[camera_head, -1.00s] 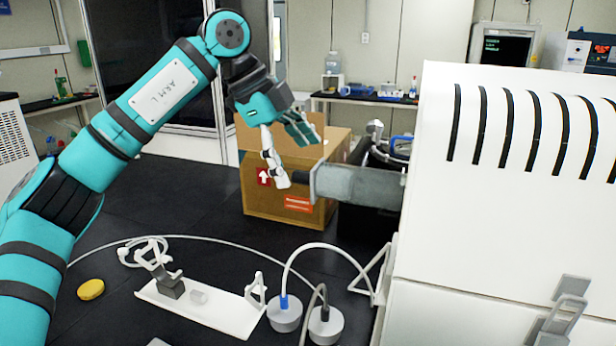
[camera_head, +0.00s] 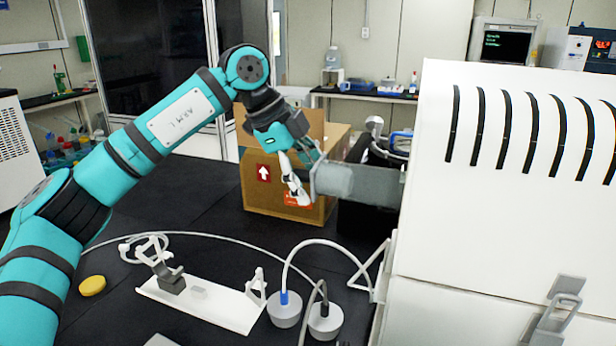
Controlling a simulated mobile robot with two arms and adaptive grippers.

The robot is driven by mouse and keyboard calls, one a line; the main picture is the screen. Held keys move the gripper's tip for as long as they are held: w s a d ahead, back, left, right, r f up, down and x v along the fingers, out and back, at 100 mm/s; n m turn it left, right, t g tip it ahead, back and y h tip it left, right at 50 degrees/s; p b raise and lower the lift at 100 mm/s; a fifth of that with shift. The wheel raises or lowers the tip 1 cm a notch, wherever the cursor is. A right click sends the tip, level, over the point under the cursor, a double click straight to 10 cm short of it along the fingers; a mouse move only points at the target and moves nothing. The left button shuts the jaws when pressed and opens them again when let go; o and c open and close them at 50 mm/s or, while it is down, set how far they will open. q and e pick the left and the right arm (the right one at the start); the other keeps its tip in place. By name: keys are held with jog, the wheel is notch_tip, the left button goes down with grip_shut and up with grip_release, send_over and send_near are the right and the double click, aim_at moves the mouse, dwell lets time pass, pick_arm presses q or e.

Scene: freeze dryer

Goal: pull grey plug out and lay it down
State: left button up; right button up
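The grey plug (camera_head: 333,181) is a grey cylinder with a flat flange at its left end. It sits at the left end of the horizontal grey pipe (camera_head: 378,186) that comes out of the white machine. My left gripper (camera_head: 306,178) has come down from the upper left to the flange end of the plug. Its fingers look apart, with the pale finger just left of the flange and the other finger above and behind it. I cannot tell whether either finger touches the plug. My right gripper is not in view.
The white freeze dryer (camera_head: 500,225) fills the right side. A cardboard box (camera_head: 262,200) stands behind the plug. On the black table are a white rack (camera_head: 225,308), a yellow disc (camera_head: 92,286), and two grey round vessels (camera_head: 284,314) with cables. The table's left middle is clear.

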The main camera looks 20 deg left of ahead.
pick_arm(q)
jog(key=c, duration=0.7)
jog(key=shift+o, duration=0.2)
jog(key=shift+a+p, duration=1.15)
jog(key=shift+a, duration=3.6)
jog(key=s+a+b, duration=0.2)
jog(key=s+a, duration=0.1)
jog(key=s, duration=0.2)
jog(key=shift+s, duration=0.3)
jog(key=shift+a, duration=0.1)
